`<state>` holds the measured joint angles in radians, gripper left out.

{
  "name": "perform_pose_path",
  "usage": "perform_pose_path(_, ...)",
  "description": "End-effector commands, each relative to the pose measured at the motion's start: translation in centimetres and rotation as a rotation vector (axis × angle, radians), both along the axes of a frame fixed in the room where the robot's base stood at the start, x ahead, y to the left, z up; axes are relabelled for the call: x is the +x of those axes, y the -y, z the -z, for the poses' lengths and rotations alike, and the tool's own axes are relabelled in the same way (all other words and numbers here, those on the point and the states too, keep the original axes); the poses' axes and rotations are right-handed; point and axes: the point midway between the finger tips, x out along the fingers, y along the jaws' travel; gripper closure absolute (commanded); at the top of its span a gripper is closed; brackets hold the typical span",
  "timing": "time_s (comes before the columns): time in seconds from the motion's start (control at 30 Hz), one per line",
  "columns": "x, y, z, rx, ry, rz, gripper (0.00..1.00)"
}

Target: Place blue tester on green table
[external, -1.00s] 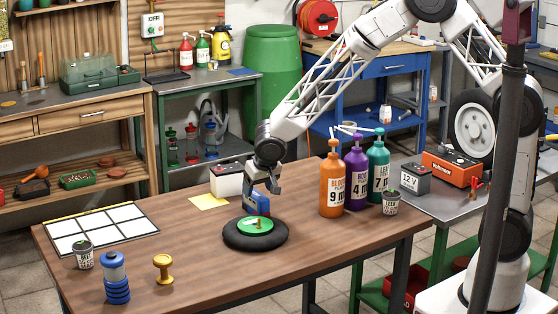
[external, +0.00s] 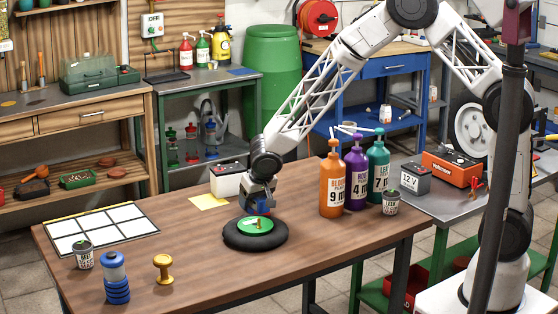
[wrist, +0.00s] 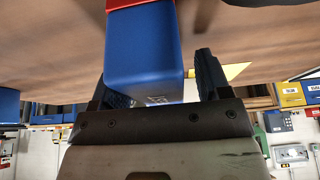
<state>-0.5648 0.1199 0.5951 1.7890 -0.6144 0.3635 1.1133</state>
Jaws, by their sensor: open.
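The blue tester (wrist: 142,52), a blue box with a red end, fills the middle of the wrist view between my fingers. In the external view it shows only as a small blue patch (external: 262,207) under my gripper (external: 259,203), just behind a green disc. My gripper, also in the wrist view (wrist: 165,80), is open around it, with a gap at the right finger. Contact at the left finger is unclear. A grey-topped table with green legs (external: 235,88) stands at the back; another grey table with green lower framing (external: 455,200) stands at the right.
The green disc (external: 254,226) sits on a black round base (external: 254,240) close to my gripper. Orange (external: 332,185), purple and teal bottles stand to the right on the wooden table (external: 200,265). A white battery (external: 226,181) is behind left.

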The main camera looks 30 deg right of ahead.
Motion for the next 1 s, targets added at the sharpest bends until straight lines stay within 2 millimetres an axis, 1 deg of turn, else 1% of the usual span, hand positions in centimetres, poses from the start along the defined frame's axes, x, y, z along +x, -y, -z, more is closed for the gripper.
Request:
perform_pose_path(0.4,-0.02,-0.01,-0.04,0.0,0.0,0.0,0.3)
perform_pose_path(0.43,-0.02,-0.01,-0.04,0.0,0.0,0.0,0.31)
perform_pose_path(0.8,-0.02,-0.01,-0.04,0.0,0.0,0.0,0.88)
perform_pose_path(0.83,0.0,-0.02,-0.06,0.0,0.001,0.0,0.88)
perform_pose_path(0.87,0.0,-0.02,-0.06,0.0,0.001,0.0,0.92)
perform_pose_path(1.0,-0.01,-0.02,-0.07,0.0,0.001,0.0,0.92)
